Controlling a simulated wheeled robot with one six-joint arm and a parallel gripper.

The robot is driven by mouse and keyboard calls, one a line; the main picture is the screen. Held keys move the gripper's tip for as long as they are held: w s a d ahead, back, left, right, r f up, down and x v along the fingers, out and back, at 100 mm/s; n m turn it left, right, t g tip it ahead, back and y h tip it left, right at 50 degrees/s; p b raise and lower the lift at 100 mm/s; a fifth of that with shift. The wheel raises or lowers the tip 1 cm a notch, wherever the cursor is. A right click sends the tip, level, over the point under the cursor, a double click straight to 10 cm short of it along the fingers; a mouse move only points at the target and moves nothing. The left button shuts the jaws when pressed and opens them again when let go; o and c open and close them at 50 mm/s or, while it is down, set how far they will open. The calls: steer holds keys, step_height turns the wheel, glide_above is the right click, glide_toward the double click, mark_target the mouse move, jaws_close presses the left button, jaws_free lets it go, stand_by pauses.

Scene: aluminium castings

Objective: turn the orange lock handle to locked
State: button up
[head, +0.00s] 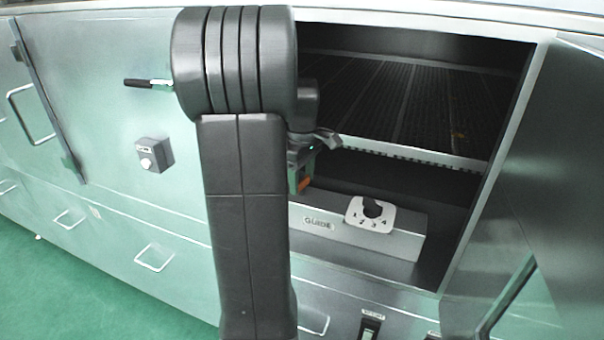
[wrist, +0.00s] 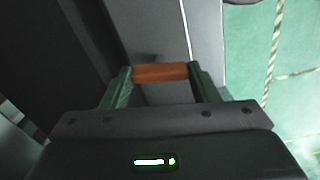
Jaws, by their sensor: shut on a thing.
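The orange lock handle (wrist: 160,73) lies crosswise between the two fingers of my gripper (wrist: 160,82) in the wrist view. Both fingertips touch its ends, so the gripper is shut on it. In the head view a small orange patch of the handle (head: 304,184) shows below my gripper (head: 303,178), just right of my dark arm. The arm hides much of the area around it. The handle's mount and any lock markings cannot be made out.
A grey box labelled "GUIDE" (head: 400,244) with a white plate numbered 1 to 4 (head: 371,214) sits right of the gripper. Behind is an open dark compartment (head: 400,100), with an open door (head: 545,190) at right. Green floor (head: 60,290) shows lower left.

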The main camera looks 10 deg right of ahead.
mark_target(302, 179)
steer(key=m+p, duration=0.2)
steer(key=m, duration=0.2)
steer(key=shift+r, duration=0.15)
steer(key=m+p, duration=0.2)
steer(key=m, duration=0.2)
steer(key=m+p, duration=0.1)
steer(key=m, duration=0.3)
steer(key=shift+m+p, duration=0.45)
steer(key=shift+m, duration=1.35)
steer(key=o, duration=1)
step_height(302, 179, up, 7)
steer(key=shift+r, duration=0.15)
